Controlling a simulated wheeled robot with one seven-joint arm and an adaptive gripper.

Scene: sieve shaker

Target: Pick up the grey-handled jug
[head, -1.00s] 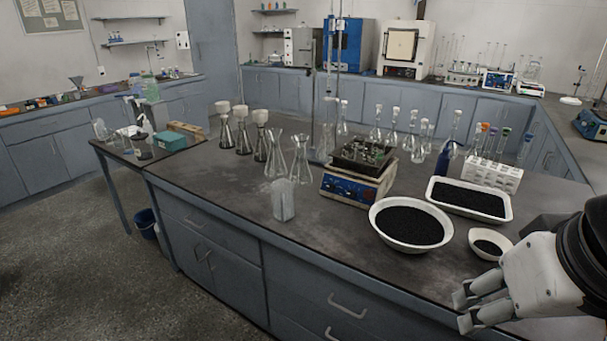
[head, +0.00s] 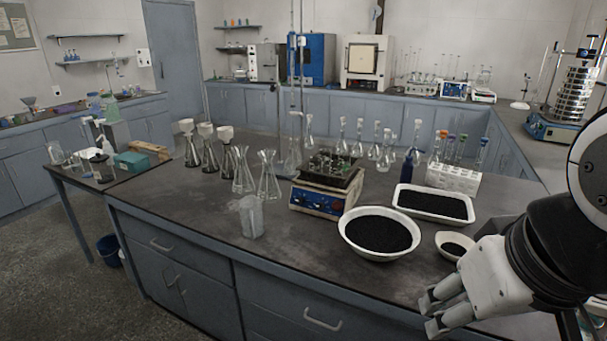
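A translucent greyish jug (head: 251,217) stands upright near the front edge of the dark bench top (head: 205,215), in front of two empty conical flasks. A small projection shows at its upper left; its handle's colour is too small to tell. My gripper (head: 430,313) is at the lower right, pointing left, well to the right of the jug and near the bench's front edge. Its two fingers are apart with nothing between them.
Behind are a white tray of grains (head: 399,203), a tube rack (head: 453,179) and glass flasks (head: 267,183). Bench left of the jug is clear.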

